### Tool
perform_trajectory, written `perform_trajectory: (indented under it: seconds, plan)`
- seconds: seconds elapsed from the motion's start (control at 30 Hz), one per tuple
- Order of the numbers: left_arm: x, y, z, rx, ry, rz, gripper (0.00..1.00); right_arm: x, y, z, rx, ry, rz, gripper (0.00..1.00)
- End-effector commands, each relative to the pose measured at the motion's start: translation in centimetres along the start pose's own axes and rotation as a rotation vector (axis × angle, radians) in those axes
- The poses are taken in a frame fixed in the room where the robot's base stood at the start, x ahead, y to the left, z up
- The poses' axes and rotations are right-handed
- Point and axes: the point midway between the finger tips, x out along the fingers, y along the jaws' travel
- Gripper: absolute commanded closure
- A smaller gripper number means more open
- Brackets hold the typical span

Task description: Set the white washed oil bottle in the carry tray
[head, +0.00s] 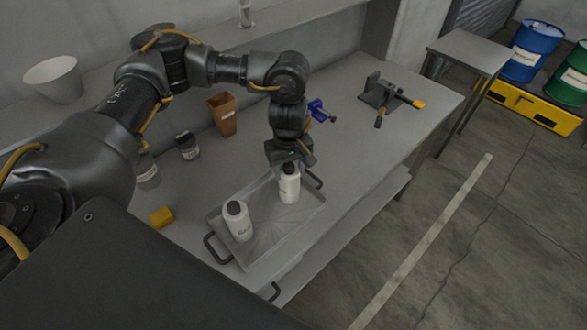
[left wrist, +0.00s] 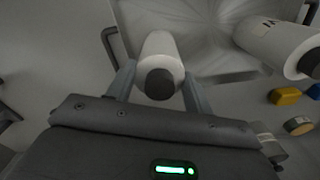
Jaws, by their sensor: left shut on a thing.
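A white bottle with a dark cap (head: 289,187) is upright at the far right end of the carry tray (head: 262,245). My left gripper (head: 290,164) is around its upper part from above. In the left wrist view the two fingers (left wrist: 158,88) close on either side of this bottle (left wrist: 159,47). Its base is over the tray floor; whether it touches is hard to tell. A second white bottle with a dark cap and a label (head: 239,224) stands in the near left part of the tray. The label on the held bottle is too small to read. My right gripper is not in view.
A yellow block (head: 161,217), a dark-lidded jar (head: 187,146) and a brown tapered container (head: 223,114) stand left of the tray. A blue object (head: 318,109) and a vise (head: 382,96) are behind it. The bench right of the tray is clear.

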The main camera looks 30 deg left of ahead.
Motion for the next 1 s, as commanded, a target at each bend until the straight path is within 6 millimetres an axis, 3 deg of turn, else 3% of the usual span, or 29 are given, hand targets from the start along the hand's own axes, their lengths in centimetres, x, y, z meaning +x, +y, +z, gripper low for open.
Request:
perform_trajectory:
  seconds: [0.07,0.1,0.27,0.67,1.0]
  plan:
    - [0.3,0.0,0.0,0.0,0.0,0.001,1.0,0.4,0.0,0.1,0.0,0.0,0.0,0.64]
    - [0.4,0.0,0.0,0.0,0.0,0.0,0.47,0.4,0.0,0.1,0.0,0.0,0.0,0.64]
    - [0.2,0.0,0.0,0.0,0.0,0.0,0.27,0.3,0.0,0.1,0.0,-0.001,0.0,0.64]
    - [-0.4,0.1,0.0,0.001,0.001,0.002,0.27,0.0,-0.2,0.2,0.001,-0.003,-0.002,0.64]
    - [-6.2,0.1,-0.1,0.001,0.006,0.006,0.27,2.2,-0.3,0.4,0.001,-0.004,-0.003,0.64]
